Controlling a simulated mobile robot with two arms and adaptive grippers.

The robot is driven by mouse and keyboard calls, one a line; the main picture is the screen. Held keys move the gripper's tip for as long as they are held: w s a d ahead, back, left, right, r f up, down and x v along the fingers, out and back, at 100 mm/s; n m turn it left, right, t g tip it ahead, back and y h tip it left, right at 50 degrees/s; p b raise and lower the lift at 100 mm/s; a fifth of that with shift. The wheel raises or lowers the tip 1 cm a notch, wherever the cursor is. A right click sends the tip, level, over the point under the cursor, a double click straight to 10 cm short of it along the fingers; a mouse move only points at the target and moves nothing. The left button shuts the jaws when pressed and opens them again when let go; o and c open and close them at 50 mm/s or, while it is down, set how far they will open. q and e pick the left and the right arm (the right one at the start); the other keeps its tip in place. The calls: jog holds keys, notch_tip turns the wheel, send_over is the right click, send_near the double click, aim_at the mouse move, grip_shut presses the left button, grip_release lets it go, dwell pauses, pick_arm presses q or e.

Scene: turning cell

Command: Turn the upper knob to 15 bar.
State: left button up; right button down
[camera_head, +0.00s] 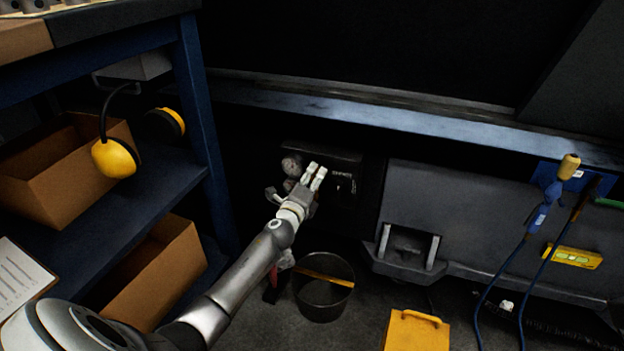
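A round pressure gauge (291,165) sits on the dark machine front under the blue ledge. A dark panel (344,182) with small white markings is just right of it. My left gripper (317,170) reaches up to this panel, its two pale fingers a small gap apart. I cannot tell whether anything is between the fingertips or whether they touch the panel. No knob can be made out; the gripper and the dark shade cover part of this area. The gauge reading is too small to read. My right gripper is not in view.
A blue shelf (204,130) with cardboard boxes (65,170) and yellow earmuffs (115,158) stands left of my arm. A dark bucket (323,300) is on the floor below. A yellow case (415,331) and hanging blue hoses (488,285) are to the right.

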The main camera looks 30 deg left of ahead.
pick_arm(q)
jog(key=shift+s, duration=0.1)
jog(key=v, duration=1.1)
jog(key=shift+s, duration=0.4)
jog(key=shift+d, duration=0.15)
